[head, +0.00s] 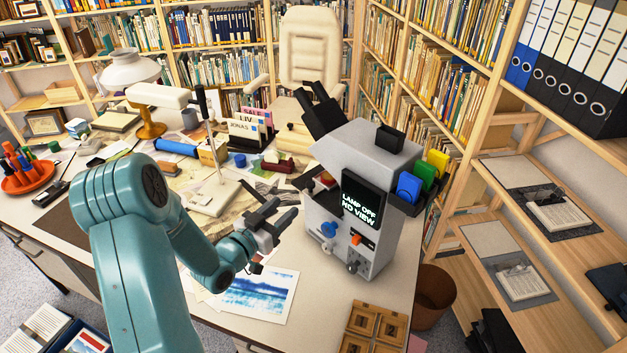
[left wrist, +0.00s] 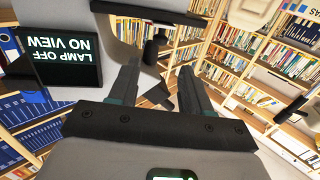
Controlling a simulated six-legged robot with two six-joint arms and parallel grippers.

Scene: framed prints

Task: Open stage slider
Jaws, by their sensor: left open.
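A grey microscope-like machine (head: 375,160) stands upright on the desk, with black eyepieces at its upper left. Its dark screen (head: 362,202) reads "LAMP OFF NO VIEW"; the screen also shows upside down in the left wrist view (left wrist: 58,58). A blue knob (head: 328,229), an orange switch (head: 371,239) and a grey knob (head: 352,267) sit low on its body. I cannot tell which part is the stage slider. My left gripper (head: 284,210) is open and empty, just left of the machine, its fingers pointing toward it. Both fingers show in the left wrist view (left wrist: 160,68).
Blue, green and yellow blocks (head: 424,175) sit in a holder on the machine's right side. Wooden boxes (head: 374,325) sit near the front edge.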

